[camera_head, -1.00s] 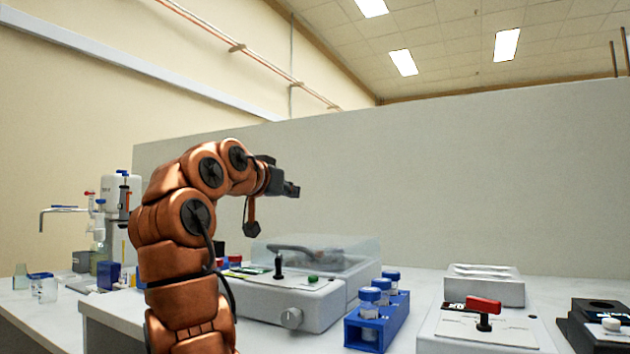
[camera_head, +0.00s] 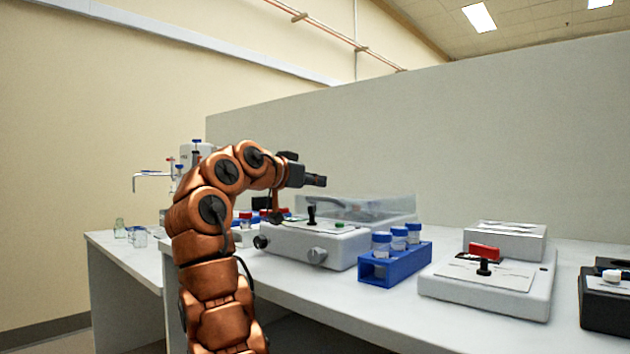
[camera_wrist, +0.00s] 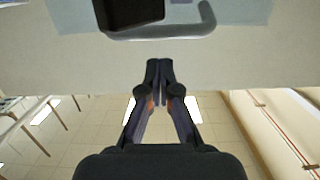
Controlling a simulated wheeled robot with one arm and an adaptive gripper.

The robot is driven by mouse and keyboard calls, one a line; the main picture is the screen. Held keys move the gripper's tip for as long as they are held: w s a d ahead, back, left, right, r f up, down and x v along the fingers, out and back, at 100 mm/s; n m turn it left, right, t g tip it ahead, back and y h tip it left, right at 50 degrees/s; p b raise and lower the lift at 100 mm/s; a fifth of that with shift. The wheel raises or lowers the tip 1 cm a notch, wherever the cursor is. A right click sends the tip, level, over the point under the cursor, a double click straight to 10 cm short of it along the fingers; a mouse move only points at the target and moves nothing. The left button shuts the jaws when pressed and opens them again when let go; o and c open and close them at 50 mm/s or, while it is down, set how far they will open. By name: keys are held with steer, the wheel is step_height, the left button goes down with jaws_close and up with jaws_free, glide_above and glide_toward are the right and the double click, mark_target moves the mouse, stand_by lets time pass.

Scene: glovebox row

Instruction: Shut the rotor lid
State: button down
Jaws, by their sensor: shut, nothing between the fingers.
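The machine (camera_head: 305,243) with a black lever, a green button and round front knobs stands on the bench behind my arm in the head view. A clear lid (camera_head: 385,207) shows at its back; its exact angle is unclear. My gripper (camera_head: 322,181) is shut and empty, held above the machine and pointing right. In the wrist view my gripper's fingers (camera_wrist: 160,68) are together before a pale wall. A grey curved handle (camera_wrist: 170,34) on a pale bluish clear panel (camera_wrist: 238,12) lies at the top there, apart from the fingertips. The rotor itself is not clearly visible.
A blue rack (camera_head: 408,262) with blue-capped tubes stands right of the machine. Further right are a white device (camera_head: 500,300) with a red-handled lever and a black device (camera_head: 606,310). A grey partition (camera_head: 500,140) rises behind. Small glassware (camera_head: 137,237) stands at left.

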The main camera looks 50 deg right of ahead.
steer(key=r+p, duration=0.1)
steer(key=r, duration=0.1)
steer(key=r+p, duration=0.2)
steer(key=shift+a, duration=0.4)
steer(key=a+f, duration=0.5)
steer(key=a, duration=0.3)
steer(key=shift+w+a+b, duration=0.15)
steer(key=shift+a+b, duration=0.2)
